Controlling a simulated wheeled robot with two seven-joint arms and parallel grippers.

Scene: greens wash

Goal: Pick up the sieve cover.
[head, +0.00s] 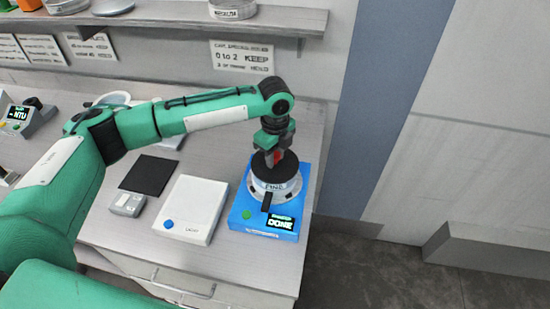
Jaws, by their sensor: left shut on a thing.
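The sieve cover (288,182) is a dark round lid on top of a pale sieve ring (274,189) labelled FINE. The sieve stands on a blue shaker (242,218) whose display reads DONE. My left gripper (275,160) points straight down over the middle of the cover and is shut on it, with a bit of red showing between the fingers. The fingers hide the exact grip. I cannot see a clear gap between cover and sieve. My right gripper is out of view.
A white box with a blue button (196,203), a small grey scale (128,204) and a black mat (148,174) lie left of the shaker on the bench. A shelf (170,15) with dishes runs above. The bench ends just right of the shaker.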

